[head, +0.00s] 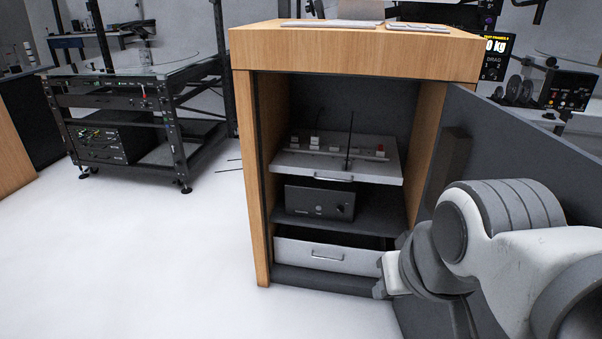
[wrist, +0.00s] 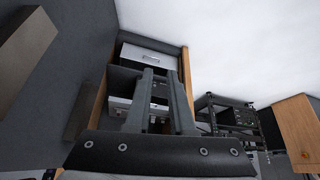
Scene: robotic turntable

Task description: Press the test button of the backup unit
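A dark box-shaped unit (head: 300,198), which looks like the backup unit, sits on the middle shelf of an open wooden cabinet (head: 250,180). Its front has small controls, including a round knob on the right. The lettering is too small to read, so I cannot tell which control is the test button. My gripper (head: 384,270) is low at the cabinet's right front side, apart from the unit. In the wrist view my gripper (wrist: 163,74) shows two spread fingers with nothing between them, pointing toward the cabinet interior. The unit's front is not clear in that view.
Above the unit a pull-out tray (head: 287,160) with antenna-like rods sticks out. Below it is a light drawer (head: 325,257). The open dark door (head: 520,170) stands to the right, behind my arm. A black equipment rack (head: 165,105) stands left; the white floor between is clear.

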